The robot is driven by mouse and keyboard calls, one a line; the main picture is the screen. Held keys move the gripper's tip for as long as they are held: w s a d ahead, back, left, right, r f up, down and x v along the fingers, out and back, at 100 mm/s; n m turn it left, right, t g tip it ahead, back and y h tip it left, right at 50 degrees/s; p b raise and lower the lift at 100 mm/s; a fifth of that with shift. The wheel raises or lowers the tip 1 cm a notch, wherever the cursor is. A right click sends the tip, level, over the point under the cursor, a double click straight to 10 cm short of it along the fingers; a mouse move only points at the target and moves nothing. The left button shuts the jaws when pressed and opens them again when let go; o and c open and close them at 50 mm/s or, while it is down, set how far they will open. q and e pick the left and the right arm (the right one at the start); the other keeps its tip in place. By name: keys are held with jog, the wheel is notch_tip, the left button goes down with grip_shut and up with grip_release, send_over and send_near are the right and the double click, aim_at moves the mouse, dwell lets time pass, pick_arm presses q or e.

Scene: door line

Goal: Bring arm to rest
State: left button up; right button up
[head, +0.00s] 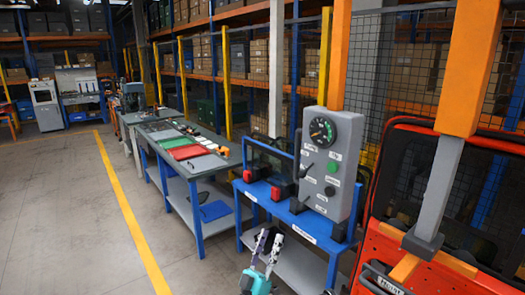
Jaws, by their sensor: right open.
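My right gripper (269,239) shows at the bottom centre of the head view, pointing up and away. Its two fingers are apart and nothing shows between them. It is in front of the blue stand (318,232), over or near its lower grey shelf; I cannot tell the exact gap. A grey control box (328,165) with a round gauge, switches and a green button stands upright on the stand, above and to the right of the gripper. My left gripper is not in view.
An orange door or vehicle body (425,245) fills the right side. Blue-legged workbenches (197,165) with coloured trays run back to the left. Red-and-black units (280,190) sit on the blue stand. The floor (65,220) at left is clear, with a yellow line.

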jog(key=d+m+g+h+b, duration=0.1)
jog(key=d+m+g+b, duration=0.15)
jog(key=d+g, duration=0.85)
jog(key=s+d+f+n+g+y+b, duration=0.1)
jog(key=s+d+f, duration=0.15)
jog(key=d, duration=0.35)
jog(key=s+d+f+g+y+b, duration=0.1)
jog(key=s+d+f+y, duration=0.15)
jog(key=d, duration=0.25)
jog(key=s+d+f+n+g+y+b, duration=0.1)
jog(key=s+f+g+y+b, duration=0.1)
jog(key=s+f, duration=0.35)
jog(key=s+d+f+n+g+y+b, duration=0.1)
jog(key=s+f+y, duration=0.2)
jog(key=s, duration=0.5)
pick_arm(q)
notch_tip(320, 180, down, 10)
jog(key=b, duration=0.2)
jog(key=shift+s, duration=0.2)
pick_arm(e)
jog(key=s+a+f+y, duration=0.3)
jog(key=s+a+f, duration=0.1)
jog(key=s, duration=0.2)
jog(key=s+a+f+n+y, duration=0.1)
jog(key=s+a+f+y, duration=0.2)
jog(key=s+a+f, duration=0.1)
jog(key=shift+s+a+g, duration=0.25)
jog(key=shift+s+g, duration=0.15)
jog(key=shift+s, duration=0.45)
